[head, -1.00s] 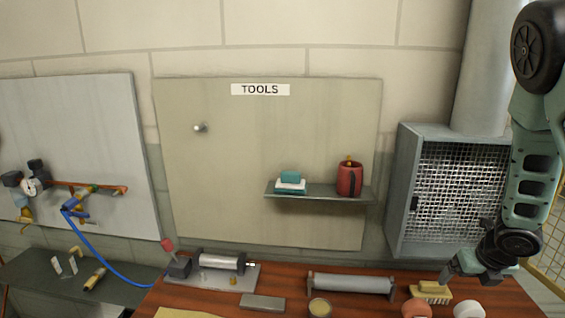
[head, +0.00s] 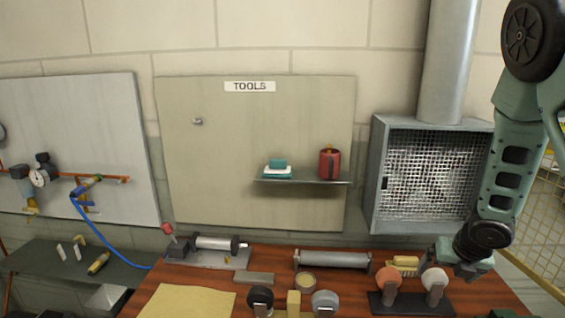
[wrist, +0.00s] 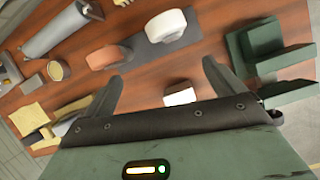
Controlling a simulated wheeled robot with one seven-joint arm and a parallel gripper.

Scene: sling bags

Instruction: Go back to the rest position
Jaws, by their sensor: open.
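My arm hangs down the right side of the head view, with my gripper (head: 452,264) low over the right part of the wooden workbench (head: 465,298). In the wrist view my gripper (wrist: 161,70) has its two dark fingers spread wide, with nothing between them. The bench surface and a small white block (wrist: 180,96) show beyond the fingers. In the head view my gripper is close to an orange disc (head: 390,280) and a white disc (head: 434,277) on a dark stand; I cannot tell the exact gap.
A yellow brush (head: 405,262) and a grey roller (head: 332,259) lie along the bench's back. A green holder (wrist: 270,55) is right of my fingers in the wrist view.

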